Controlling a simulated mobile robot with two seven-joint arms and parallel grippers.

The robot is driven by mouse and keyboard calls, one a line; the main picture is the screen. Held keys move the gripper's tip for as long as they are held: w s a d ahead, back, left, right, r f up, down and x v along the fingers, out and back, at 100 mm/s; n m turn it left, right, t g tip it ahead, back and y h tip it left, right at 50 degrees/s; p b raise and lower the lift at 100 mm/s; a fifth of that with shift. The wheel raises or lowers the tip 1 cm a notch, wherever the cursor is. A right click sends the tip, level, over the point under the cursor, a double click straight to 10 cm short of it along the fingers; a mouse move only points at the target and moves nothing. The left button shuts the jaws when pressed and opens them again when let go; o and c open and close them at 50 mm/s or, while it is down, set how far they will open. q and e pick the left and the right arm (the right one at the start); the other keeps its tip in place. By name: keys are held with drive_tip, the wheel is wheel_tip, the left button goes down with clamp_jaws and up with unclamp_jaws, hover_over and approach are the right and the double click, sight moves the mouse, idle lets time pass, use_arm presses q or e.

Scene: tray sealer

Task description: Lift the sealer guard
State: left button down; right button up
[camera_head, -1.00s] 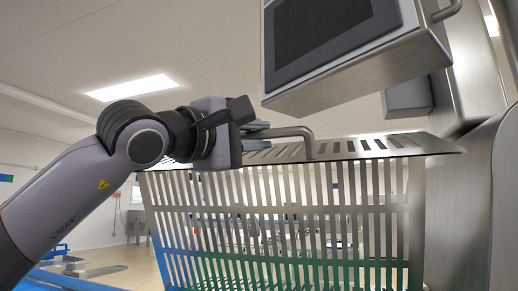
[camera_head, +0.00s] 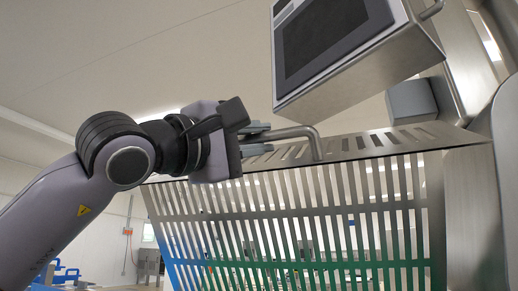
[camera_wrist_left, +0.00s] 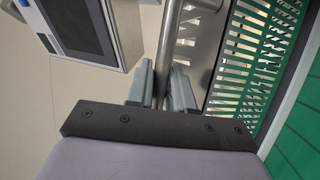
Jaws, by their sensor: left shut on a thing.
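The sealer guard (camera_head: 300,172) is a slotted metal cover with a bent bar handle (camera_head: 303,132) on its top edge. My left gripper (camera_head: 264,134) comes in from the left and is shut on the handle. In the left wrist view the bar handle (camera_wrist_left: 171,45) runs between the two grey fingers (camera_wrist_left: 161,88). The slotted guard (camera_wrist_left: 255,50) shows to the right of them. The guard is tilted in the head view, its slotted front hanging below the handle. My right gripper is not in view.
A control panel with a dark screen (camera_head: 335,38) hangs above and right of the handle. It is also close by at the upper left of the left wrist view (camera_wrist_left: 80,25). A steel machine body (camera_head: 470,200) stands at the right. Open room lies left of the guard.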

use_arm(q)
drive_tip(key=shift+s+f, duration=0.1)
drive_tip(key=shift+f, duration=0.15)
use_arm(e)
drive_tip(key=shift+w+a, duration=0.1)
use_arm(q)
drive_tip(key=c, duration=1.1)
unclamp_jaws()
drive_tip(key=shift+a, duration=0.1)
